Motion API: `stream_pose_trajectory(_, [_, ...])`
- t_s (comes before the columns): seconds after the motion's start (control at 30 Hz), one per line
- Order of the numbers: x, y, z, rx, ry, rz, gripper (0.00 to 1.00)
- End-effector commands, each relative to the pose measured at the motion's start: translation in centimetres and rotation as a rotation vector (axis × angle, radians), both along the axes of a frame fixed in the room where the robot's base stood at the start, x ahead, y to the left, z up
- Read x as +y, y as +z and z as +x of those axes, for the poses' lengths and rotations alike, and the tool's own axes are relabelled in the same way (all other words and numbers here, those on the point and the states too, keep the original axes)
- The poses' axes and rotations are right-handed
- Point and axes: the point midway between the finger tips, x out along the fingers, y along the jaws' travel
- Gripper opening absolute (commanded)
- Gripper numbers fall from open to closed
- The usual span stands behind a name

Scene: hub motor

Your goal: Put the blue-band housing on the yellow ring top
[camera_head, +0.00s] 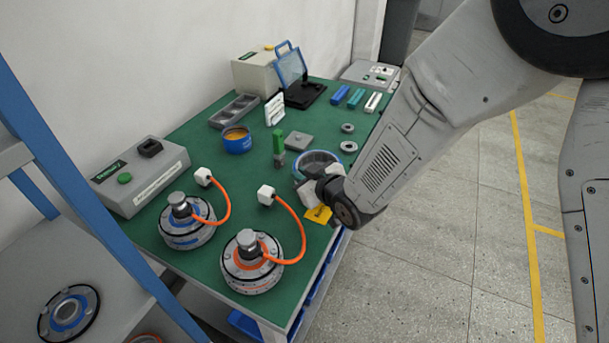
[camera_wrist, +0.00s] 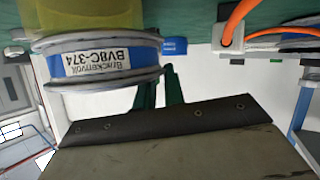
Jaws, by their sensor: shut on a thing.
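The blue-band housing (camera_wrist: 88,64) is a grey-rimmed ring with a blue band and a label, large at upper left of the wrist view. In the head view the housing (camera_head: 317,158) shows as a round open ring near the table's right edge, partly hidden by my gripper (camera_head: 312,182). My gripper is shut on it; its dark fingers (camera_wrist: 160,88) show beside it in the wrist view. A yellow surface (camera_wrist: 40,24) borders the housing in that view. In the head view a yellow patch (camera_head: 318,214) lies at the table edge below my gripper. I cannot tell whether housing and yellow touch.
On the green table (camera_head: 200,150), a blue-banded motor (camera_head: 187,228) and an orange-banded motor (camera_head: 252,268) have orange cables. A blue tin (camera_head: 237,141), green-handled tool (camera_head: 279,148), grey plate (camera_head: 299,140) and small rings (camera_head: 348,147) stand behind. A grey box (camera_head: 140,178) is at left.

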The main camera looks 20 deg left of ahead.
Motion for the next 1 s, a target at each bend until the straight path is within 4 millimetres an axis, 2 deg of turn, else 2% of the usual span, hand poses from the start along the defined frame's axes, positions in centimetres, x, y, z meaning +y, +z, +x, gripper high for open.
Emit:
stream_pose_trajectory(0.03, [-0.1, -0.5, -0.2, 0.007, 0.002, -0.007, 0.0])
stream_pose_trajectory(0.17, [-0.1, -0.6, -0.3, 0.008, 0.001, -0.009, 0.0])
stream_pose_trajectory(0.2, [-0.2, -0.7, -0.3, 0.01, 0.001, -0.011, 0.19])
stream_pose_trajectory(0.27, [-0.2, -0.7, -0.3, 0.011, 0.0, -0.011, 0.35])
stream_pose_trajectory(0.3, [-0.3, -0.7, -0.2, 0.011, 0.0, -0.01, 0.37])
stream_pose_trajectory(0.67, [-0.8, -0.2, -0.3, 0.007, -0.003, -0.007, 0.37])
stream_pose_trajectory(0.77, [-1.7, 0.3, -0.9, 0.006, -0.004, -0.006, 0.37])
stream_pose_trajectory(1.0, [-5.6, 2.4, -3.5, 0.004, -0.003, -0.005, 0.37])
